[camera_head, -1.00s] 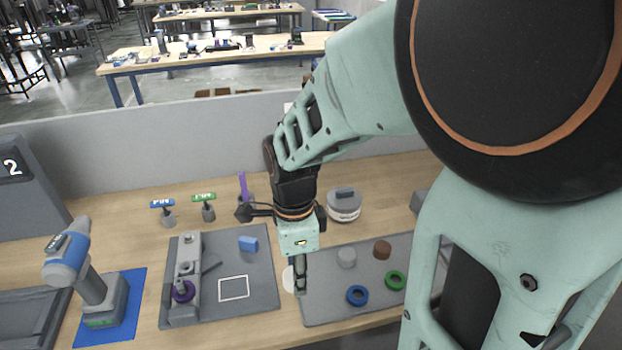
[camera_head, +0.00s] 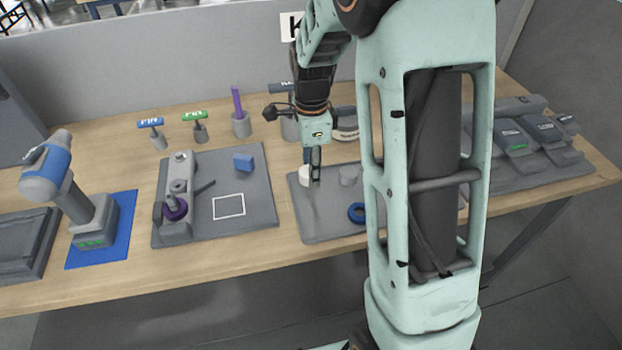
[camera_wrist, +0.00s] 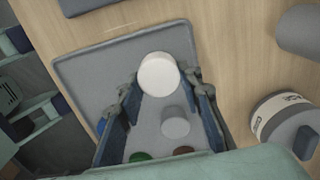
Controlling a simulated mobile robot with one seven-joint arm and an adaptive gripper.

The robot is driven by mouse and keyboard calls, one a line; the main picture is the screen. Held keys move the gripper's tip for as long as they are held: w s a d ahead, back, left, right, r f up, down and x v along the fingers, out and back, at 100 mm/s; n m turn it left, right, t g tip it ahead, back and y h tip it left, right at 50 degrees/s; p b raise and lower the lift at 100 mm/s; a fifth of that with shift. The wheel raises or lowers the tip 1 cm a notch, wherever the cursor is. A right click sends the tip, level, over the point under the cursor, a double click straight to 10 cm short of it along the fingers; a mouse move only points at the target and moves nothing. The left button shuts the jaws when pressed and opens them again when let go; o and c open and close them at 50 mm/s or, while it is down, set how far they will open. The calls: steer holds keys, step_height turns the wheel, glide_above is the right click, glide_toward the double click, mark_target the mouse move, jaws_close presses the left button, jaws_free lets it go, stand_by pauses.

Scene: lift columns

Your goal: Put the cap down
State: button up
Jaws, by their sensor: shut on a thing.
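The white round cap (camera_head: 305,176) is held at the tips of my gripper (camera_head: 313,163), over the left part of the right grey mat (camera_head: 322,225). In the wrist view the cap (camera_wrist: 158,74) sits between the two fingertips (camera_wrist: 160,82), with its flat face towards the camera. Whether its underside touches the mat cannot be told. A grey cylinder (camera_head: 348,175) stands on the mat just to the right; it also shows in the wrist view (camera_wrist: 175,123).
A blue ring (camera_head: 357,213) lies on the mat, partly hidden by my arm. Left are a grey fixture board (camera_head: 262,205) with a blue block (camera_head: 243,162), and a drill (camera_head: 70,190). A round lidded container (camera_wrist: 285,122) stands behind the mat. The mat's front left is clear.

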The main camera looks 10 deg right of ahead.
steer(key=shift+f+b, duration=0.45)
steer(key=shift+f, duration=0.7)
steer(key=shift+f, duration=0.2)
steer(key=o, duration=1.1)
steer(key=shift+r, duration=0.1)
step_height(320, 180, up, 12)
steer(key=p, duration=0.1)
steer(key=shift+r, duration=0.15)
